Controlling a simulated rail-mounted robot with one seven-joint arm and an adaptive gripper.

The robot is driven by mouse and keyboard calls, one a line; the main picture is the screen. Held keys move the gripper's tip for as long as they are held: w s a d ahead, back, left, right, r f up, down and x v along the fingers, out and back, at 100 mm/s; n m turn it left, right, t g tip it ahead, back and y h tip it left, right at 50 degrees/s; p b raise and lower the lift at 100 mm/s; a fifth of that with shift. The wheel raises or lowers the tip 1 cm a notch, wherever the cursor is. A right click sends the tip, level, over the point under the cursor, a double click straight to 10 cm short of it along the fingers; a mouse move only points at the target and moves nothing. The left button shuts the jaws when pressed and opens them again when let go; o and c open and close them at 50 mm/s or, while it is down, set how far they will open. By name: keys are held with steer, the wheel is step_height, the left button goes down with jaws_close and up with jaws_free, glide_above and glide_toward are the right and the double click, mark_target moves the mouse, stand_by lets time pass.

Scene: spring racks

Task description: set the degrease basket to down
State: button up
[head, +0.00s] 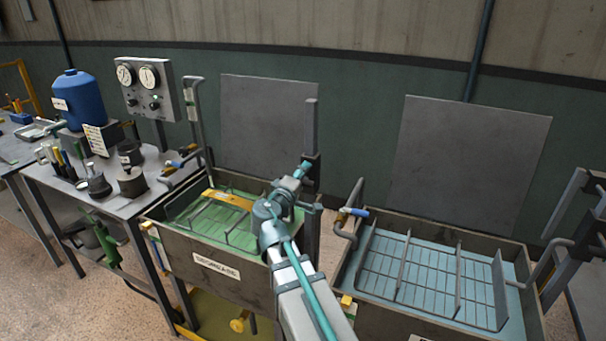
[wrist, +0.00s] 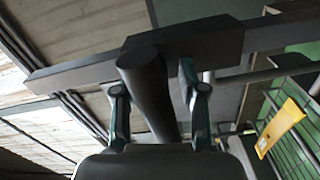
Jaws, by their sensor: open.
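The degrease tank (head: 215,265) holds green liquid and has a white label on its front, partly hidden by my arm. The wire degrease basket (head: 196,217) sits inside its rim; I cannot tell how deep. An upright dark post (head: 311,125) at the tank's right side carries a sliding block, which shows in the wrist view (wrist: 190,44) with a thick dark handle (wrist: 147,90) sticking out toward me. My gripper (head: 305,169) is at the post. In the wrist view my open gripper (wrist: 151,78) has one finger on each side of the handle; contact is unclear.
A second tank (head: 400,322) with pale blue liquid and a wire basket (head: 402,265) stands right. Grey panels (head: 263,125) stand behind.

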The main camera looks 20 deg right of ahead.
jaws_close()
steer(key=shift+f, duration=0.1)
stand_by(0.3)
